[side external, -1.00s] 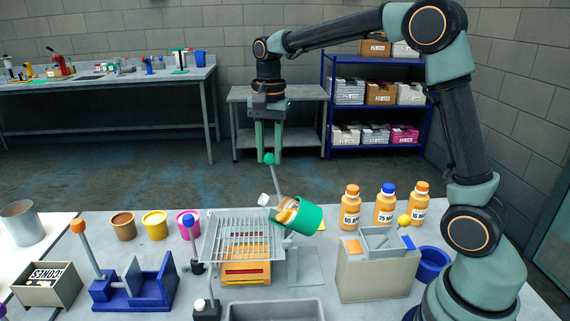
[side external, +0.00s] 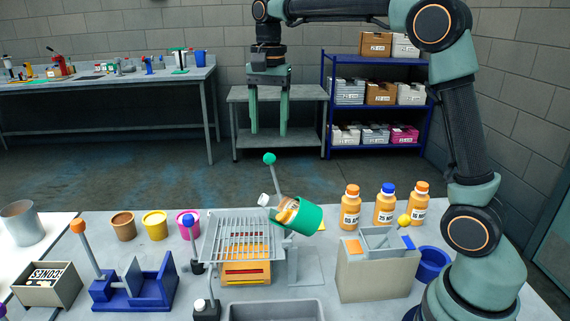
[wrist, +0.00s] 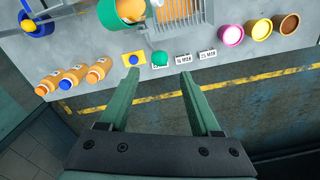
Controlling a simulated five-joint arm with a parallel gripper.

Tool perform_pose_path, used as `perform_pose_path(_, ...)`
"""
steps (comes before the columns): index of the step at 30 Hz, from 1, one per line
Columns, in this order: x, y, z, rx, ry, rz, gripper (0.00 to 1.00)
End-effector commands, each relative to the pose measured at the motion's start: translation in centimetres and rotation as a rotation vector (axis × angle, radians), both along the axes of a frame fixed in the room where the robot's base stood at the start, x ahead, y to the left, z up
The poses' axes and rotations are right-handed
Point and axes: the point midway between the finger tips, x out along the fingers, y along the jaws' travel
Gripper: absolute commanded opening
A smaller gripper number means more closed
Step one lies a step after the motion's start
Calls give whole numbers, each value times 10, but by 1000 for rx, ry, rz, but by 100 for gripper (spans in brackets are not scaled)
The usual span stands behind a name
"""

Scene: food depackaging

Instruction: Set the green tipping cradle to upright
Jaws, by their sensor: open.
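The green tipping cradle (side external: 307,219) is tilted to the left, with a labelled orange-and-white container (side external: 287,211) lying in it and its mouth toward the wire rack (side external: 240,236). Its lever rises to a green ball knob (side external: 269,158). In the wrist view the cradle (wrist: 108,14) is at the top and the green knob (wrist: 160,59) shows between and just beyond the fingertips. My gripper (side external: 268,132) is open and empty, above the knob and apart from it; its two green fingers also show in the wrist view (wrist: 157,76).
An orange bin (side external: 245,272) sits under the rack. Several orange bottles (side external: 384,207) stand to the right, behind a beige box (side external: 378,275). A blue-knobbed lever (side external: 189,222) and small coloured pots (side external: 155,224) stand left. Air around my gripper is clear.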

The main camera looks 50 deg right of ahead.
Motion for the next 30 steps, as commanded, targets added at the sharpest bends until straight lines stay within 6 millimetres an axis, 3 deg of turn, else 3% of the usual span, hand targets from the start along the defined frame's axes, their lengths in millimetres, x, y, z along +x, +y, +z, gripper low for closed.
perform_pose_path(3, 0, 0, 23, 0, -2, -1, 64)
perform_pose_path(9, -1, 0, 45, 0, -1, -1, 64)
perform_pose_path(22, -1, 0, 53, 0, 1, -1, 64)
perform_pose_path(23, -1, 0, 53, 0, 0, -1, 56)
perform_pose_path(27, 1, 1, 52, -1, 5, 51, 3)
perform_pose_path(30, 5, 5, 50, -2, 11, 190, 0)
